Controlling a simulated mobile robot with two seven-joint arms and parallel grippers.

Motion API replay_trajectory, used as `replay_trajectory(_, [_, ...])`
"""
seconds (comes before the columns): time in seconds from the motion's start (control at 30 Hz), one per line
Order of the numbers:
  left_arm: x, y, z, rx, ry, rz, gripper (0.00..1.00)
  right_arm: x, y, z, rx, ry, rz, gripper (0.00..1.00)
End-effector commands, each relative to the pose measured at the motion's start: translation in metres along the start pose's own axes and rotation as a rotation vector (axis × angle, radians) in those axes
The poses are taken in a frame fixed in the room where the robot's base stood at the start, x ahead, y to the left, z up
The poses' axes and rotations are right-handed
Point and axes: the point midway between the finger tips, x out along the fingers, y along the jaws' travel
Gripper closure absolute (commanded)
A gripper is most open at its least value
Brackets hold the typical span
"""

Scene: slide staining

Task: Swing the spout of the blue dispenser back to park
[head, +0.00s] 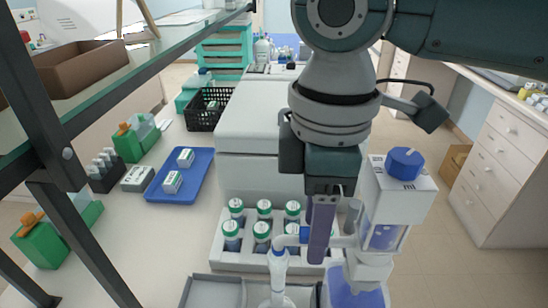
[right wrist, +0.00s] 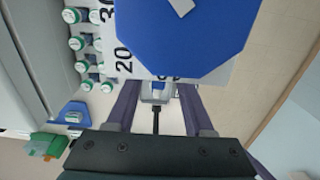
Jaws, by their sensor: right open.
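The blue dispenser (head: 398,190) is a white body with a blue knob (head: 405,161), standing upright on a bottle at the right. Its spout (head: 290,240) reaches left from the body, and its outer end is above a clear-white vessel (head: 278,292). My right gripper (head: 320,258) points down just left of the dispenser body, at the spout, in front of part of it. In the right wrist view the right gripper (right wrist: 157,100) is open, with a small white and blue part between its fingers. The large blue knob (right wrist: 180,35) fills the top there. My left gripper is out of view.
A white rack (head: 228,262) of several green-capped bottles stands behind the spout. A grey tray (head: 212,292) is at the front. A blue tray (head: 190,190) with small boxes lies at the left, near a black basket (head: 203,118). A shelf (head: 120,72) overhangs the left side.

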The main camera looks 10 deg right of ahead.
Motion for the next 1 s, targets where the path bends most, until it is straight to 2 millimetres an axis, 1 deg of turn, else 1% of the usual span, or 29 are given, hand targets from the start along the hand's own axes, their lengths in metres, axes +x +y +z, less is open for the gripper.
replay_trajectory(0.1, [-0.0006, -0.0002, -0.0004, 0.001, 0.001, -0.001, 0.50, 0.0052, -0.0004, 0.0004, -0.001, -0.002, -0.001, 0.47])
replay_trajectory(0.33, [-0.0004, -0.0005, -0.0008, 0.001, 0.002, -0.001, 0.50, 0.0057, -0.0003, 0.0002, -0.001, -0.001, 0.000, 0.49])
replay_trajectory(0.7, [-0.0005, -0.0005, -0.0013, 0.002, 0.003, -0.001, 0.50, 0.0053, -0.0002, 0.0002, 0.000, 0.000, 0.000, 0.90])
replay_trajectory(0.8, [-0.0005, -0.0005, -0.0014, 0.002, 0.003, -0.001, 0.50, 0.0052, -0.0002, 0.0002, 0.000, 0.000, 0.000, 1.00])
replay_trajectory(1.0, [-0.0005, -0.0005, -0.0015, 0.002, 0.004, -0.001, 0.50, 0.0051, -0.0001, 0.0001, 0.000, 0.000, 0.000, 1.00])
